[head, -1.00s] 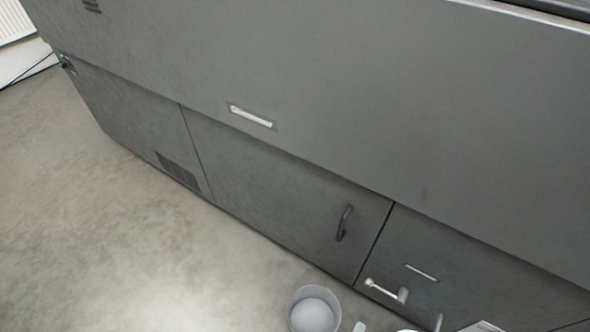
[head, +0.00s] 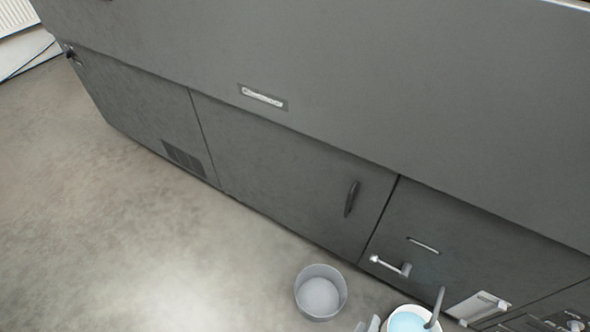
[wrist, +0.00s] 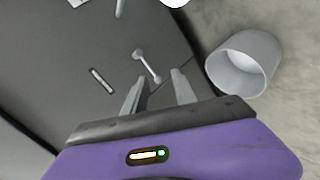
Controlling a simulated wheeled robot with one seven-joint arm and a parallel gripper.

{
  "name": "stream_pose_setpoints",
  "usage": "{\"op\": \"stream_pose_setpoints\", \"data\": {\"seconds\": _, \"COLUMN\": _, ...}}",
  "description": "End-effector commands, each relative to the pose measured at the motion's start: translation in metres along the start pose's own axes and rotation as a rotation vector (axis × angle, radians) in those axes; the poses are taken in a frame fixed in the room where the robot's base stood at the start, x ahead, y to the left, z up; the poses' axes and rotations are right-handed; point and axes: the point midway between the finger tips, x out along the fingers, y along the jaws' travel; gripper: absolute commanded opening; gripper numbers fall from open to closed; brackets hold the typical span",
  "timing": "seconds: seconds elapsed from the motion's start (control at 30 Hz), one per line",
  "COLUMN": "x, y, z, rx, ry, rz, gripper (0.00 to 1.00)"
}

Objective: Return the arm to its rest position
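My gripper (wrist: 158,77) shows in the wrist view, with its two grey fingers apart and nothing between them. Beyond the fingertips is a pale lever handle (wrist: 147,66) on a dark grey cabinet front. In the head view the same lever (head: 390,265) sits low on the right cabinet panel. I cannot make out my arm or gripper clearly in the head view.
A grey cabinet (head: 290,165) fills much of the head view. An empty-looking grey bucket (head: 320,293) stands on the floor before it, also in the wrist view (wrist: 243,66). A white container with blue liquid (head: 408,322) is at the bottom edge. Floor at left (head: 90,220) is clear.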

Motion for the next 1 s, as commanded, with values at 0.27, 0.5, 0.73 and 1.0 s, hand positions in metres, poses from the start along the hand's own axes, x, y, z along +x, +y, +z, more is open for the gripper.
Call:
{"op": "stream_pose_setpoints", "data": {"seconds": 0.27, "x": -0.026, "y": 0.046, "z": 0.028, "rx": 0.367, "ry": -0.009, "rz": 0.078, "gripper": 0.33}}
{"op": "stream_pose_setpoints", "data": {"seconds": 0.5, "x": -0.083, "y": 0.096, "z": 0.049, "rx": 0.732, "ry": 0.094, "rz": 0.108, "gripper": 0.33}}
{"op": "stream_pose_setpoints", "data": {"seconds": 0.73, "x": -0.139, "y": 0.151, "z": 0.058, "rx": 0.987, "ry": 0.257, "rz": 0.043, "gripper": 0.33}}
{"op": "stream_pose_setpoints", "data": {"seconds": 1.0, "x": -0.191, "y": 0.208, "z": 0.046, "rx": 1.086, "ry": 0.448, "rz": -0.129, "gripper": 0.33}}
